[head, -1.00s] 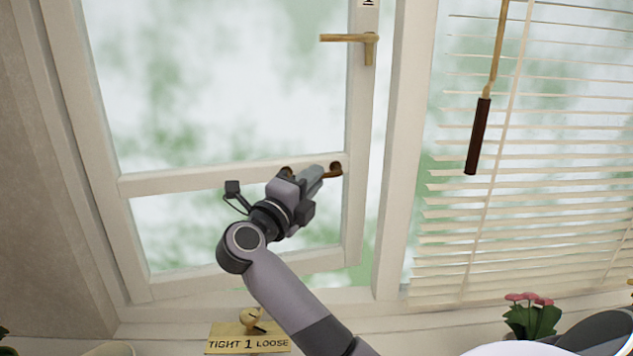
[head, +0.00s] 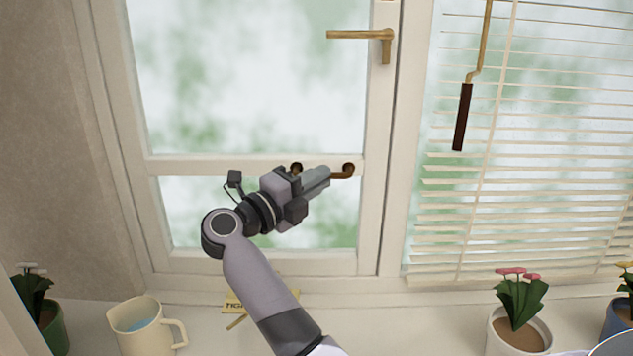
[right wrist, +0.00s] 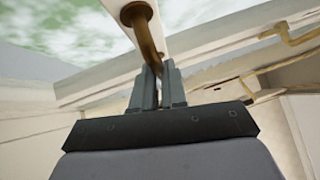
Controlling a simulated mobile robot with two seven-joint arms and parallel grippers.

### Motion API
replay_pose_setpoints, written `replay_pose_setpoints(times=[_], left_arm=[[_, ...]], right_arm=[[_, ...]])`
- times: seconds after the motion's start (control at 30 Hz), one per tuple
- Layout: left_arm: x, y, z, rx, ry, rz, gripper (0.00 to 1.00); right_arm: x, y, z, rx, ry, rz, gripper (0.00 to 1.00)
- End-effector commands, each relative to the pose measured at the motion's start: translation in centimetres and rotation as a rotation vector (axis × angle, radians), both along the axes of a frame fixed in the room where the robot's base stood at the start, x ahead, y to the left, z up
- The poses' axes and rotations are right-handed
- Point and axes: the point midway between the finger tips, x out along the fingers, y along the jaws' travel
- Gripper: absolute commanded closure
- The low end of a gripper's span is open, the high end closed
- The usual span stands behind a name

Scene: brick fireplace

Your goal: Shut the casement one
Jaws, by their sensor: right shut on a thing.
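The casement (head: 368,215) is a white-framed window sash with a crossbar, in the middle of the head view. Its right edge looks flush or nearly flush with the white post (head: 407,130). A brass lever handle (head: 355,35) on its right stile points left, horizontal. A brown pull bar (head: 346,172) is mounted on the crossbar. My right gripper (head: 323,176) is shut on this bar and hides its middle. The right wrist view shows the fingers (right wrist: 158,88) closed around the bar (right wrist: 143,32). My left gripper is out of view.
On the sill stand a cream jug (head: 140,328), a green pot (head: 50,325) at left and a white flowerpot (head: 518,335) at right. A brown-gripped rod (head: 462,117) hangs before the blind (head: 540,200).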

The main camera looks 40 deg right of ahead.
Motion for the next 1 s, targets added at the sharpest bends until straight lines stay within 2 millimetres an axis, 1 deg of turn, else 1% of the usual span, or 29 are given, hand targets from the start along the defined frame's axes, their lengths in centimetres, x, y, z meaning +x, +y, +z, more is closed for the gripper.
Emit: replay_pose_setpoints(times=[0.4,0.43,0.5,0.77,0.83,0.93,1.0], left_arm=[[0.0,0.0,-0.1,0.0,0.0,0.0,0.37],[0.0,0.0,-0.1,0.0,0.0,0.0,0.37],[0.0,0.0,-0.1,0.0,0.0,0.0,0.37],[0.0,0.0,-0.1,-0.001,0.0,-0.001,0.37],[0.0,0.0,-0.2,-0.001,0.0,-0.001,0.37],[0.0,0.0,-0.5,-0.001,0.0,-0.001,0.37],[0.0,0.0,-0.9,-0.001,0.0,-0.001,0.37]], right_arm=[[0.0,0.2,0.0,-0.001,0.002,-0.007,1.0],[0.0,0.2,0.0,-0.001,0.002,-0.007,0.81],[0.0,0.2,0.0,-0.001,0.001,-0.005,0.62],[0.0,0.2,0.1,-0.002,0.0,-0.004,0.62],[0.0,0.4,0.0,-0.003,0.0,-0.003,0.62],[0.0,1.5,-0.3,0.0,0.0,-0.001,0.62],[0.0,2.6,-0.5,0.0,0.0,0.0,0.62]])
